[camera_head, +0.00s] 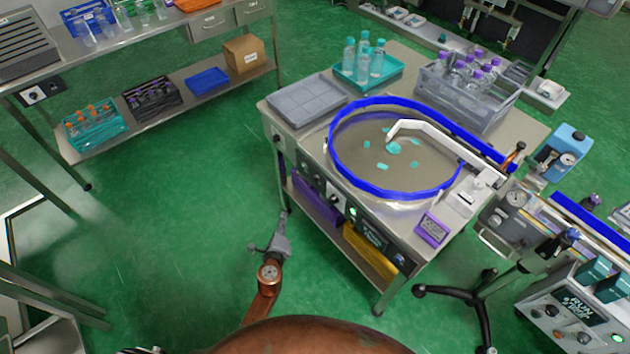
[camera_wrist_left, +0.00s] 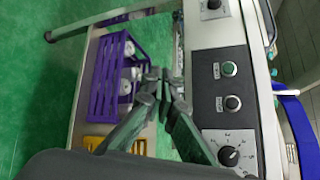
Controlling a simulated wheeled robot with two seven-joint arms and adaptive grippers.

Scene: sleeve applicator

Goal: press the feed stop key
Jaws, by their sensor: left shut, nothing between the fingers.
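My left gripper (camera_head: 284,216) is shut and empty, in front of the feeder table's left front side in the head view. In the left wrist view its fingertips (camera_wrist_left: 165,76) are together, left of a dark control panel (camera_wrist_left: 218,88) and apart from it in the picture. The panel carries a green-centred round button (camera_wrist_left: 229,69) and a darker round button (camera_wrist_left: 232,103), each with a small label that I cannot read, so I cannot tell which is the feed stop key. My right gripper is not in view.
A black knob (camera_wrist_left: 229,157) with a dial sits near the buttons. The blue-rimmed feeder bowl (camera_head: 340,170) is on the table above. A purple crate (camera_wrist_left: 98,85) and a yellow bin (camera_head: 370,250) stand on the lower shelf. Green floor (camera_head: 190,220) is free on the left.

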